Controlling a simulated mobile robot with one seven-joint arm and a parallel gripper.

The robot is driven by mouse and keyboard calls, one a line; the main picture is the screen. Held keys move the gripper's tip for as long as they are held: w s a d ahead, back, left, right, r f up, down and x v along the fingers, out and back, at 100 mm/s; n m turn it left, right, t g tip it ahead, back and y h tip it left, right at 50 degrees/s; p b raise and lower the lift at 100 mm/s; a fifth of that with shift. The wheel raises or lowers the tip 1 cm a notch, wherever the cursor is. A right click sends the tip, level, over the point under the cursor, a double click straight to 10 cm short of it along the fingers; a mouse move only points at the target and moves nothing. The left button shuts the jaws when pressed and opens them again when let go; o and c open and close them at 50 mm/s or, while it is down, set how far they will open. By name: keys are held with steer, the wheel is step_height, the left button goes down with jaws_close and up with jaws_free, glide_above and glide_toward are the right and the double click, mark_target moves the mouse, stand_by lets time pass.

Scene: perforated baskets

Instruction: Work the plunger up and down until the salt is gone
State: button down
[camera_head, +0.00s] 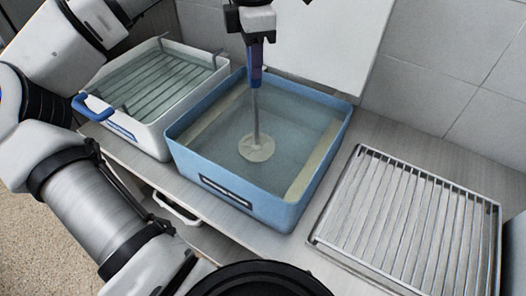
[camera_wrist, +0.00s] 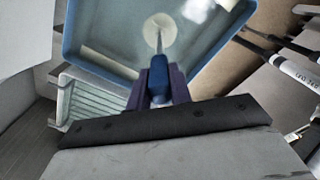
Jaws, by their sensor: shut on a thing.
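A plunger stands upright in the blue tub (camera_head: 290,213). Its pale round disc (camera_head: 257,148) is low in the tub, under clear liquid, with a thin rod (camera_head: 256,115) rising from it to a blue handle. My gripper (camera_head: 255,75) is above the tub and shut on the plunger's handle. In the wrist view, the fingers (camera_wrist: 160,92) close around the blue handle (camera_wrist: 158,72), and the disc (camera_wrist: 158,32) shows beyond it inside the tub. I cannot make out any salt in the liquid.
A white basin (camera_head: 150,135) with a rack in it and a blue handle (camera_head: 92,107) stands left of the tub. A slatted metal rack (camera_head: 405,220) lies on the counter at right. A pale panel and tiled wall (camera_head: 440,80) stand behind.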

steer(key=shift+r, duration=0.35)
steer(key=shift+r+p, duration=2.1)
steer(key=shift+r, duration=0.65)
